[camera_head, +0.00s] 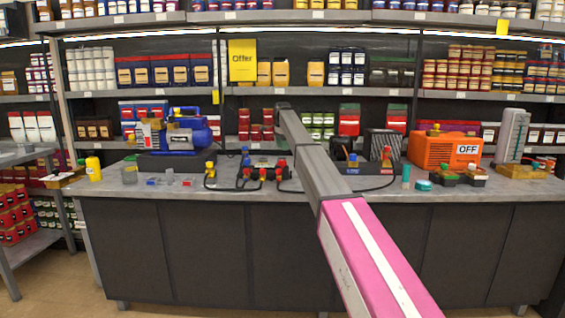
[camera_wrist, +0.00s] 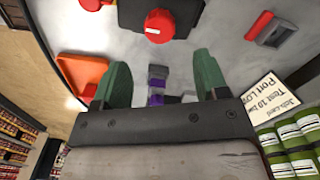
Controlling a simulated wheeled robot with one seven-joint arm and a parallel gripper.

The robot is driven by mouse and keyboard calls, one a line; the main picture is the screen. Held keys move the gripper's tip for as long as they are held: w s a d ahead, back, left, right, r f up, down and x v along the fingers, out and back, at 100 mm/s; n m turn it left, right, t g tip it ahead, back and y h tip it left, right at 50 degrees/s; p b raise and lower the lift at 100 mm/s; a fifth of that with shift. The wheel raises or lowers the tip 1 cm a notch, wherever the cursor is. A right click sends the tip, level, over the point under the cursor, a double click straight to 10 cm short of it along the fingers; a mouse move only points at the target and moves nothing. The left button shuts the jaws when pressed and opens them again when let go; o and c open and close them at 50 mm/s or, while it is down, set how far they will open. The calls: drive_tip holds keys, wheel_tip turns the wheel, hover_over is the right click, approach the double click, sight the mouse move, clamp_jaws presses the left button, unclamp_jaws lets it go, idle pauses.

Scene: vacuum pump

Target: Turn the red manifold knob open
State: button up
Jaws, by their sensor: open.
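A round red knob (camera_wrist: 160,25) sits on a black body (camera_wrist: 188,12) at the top of the wrist view. My gripper (camera_wrist: 162,62) has two green fingers spread wide, with the knob beyond their tips and apart from them. In the head view, black manifold parts with red knobs (camera_head: 280,164) stand on the workbench (camera_head: 225,185) left of my arm. My gripper cannot be made out there. I cannot tell which of these red knobs the wrist view shows.
A small grey and purple part (camera_wrist: 157,88) shows between the fingers. An orange tray (camera_wrist: 82,75), a printed card (camera_wrist: 275,103) and a red-and-grey part (camera_wrist: 268,28) lie around. An orange machine marked OFF (camera_head: 440,152) and a blue pump (camera_head: 188,135) stand on the workbench.

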sight(282, 161)
wheel_tip(282, 161, down, 8)
drive_tip(key=shift+f, duration=0.25)
drive_tip(key=shift+c, duration=0.3)
drive_tip(key=c, duration=0.9)
